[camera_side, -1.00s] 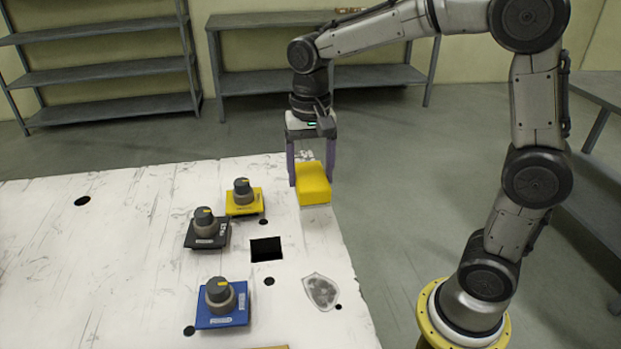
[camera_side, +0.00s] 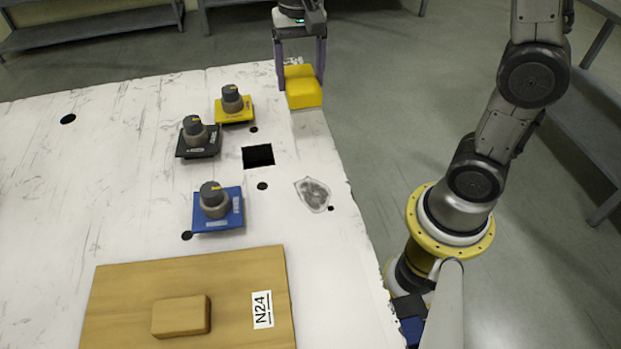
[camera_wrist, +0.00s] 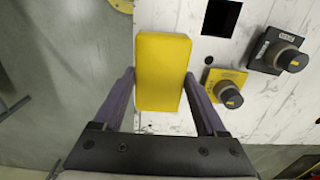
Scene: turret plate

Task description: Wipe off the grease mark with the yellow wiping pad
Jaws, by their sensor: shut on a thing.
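The yellow wiping pad (camera_side: 304,93) is a block held between the two purple fingers of my gripper (camera_side: 301,82). My gripper is shut on it at the far right corner of the white plate (camera_side: 110,120). I cannot tell whether the pad touches the plate. The grease mark (camera_side: 313,194) is a grey, shield-shaped smudge near the plate's right edge, nearer the side camera than the pad and clear of it. In the wrist view the pad (camera_wrist: 162,72) sits between the fingers; the mark cannot be made out there.
Knobs on yellow (camera_side: 234,110), black (camera_side: 198,141) and blue (camera_side: 218,210) bases stand left of the pad and mark. A square hole (camera_side: 258,156) lies between them and the mark. A wooden board (camera_side: 130,285) with a tan block (camera_side: 181,316) is at the front.

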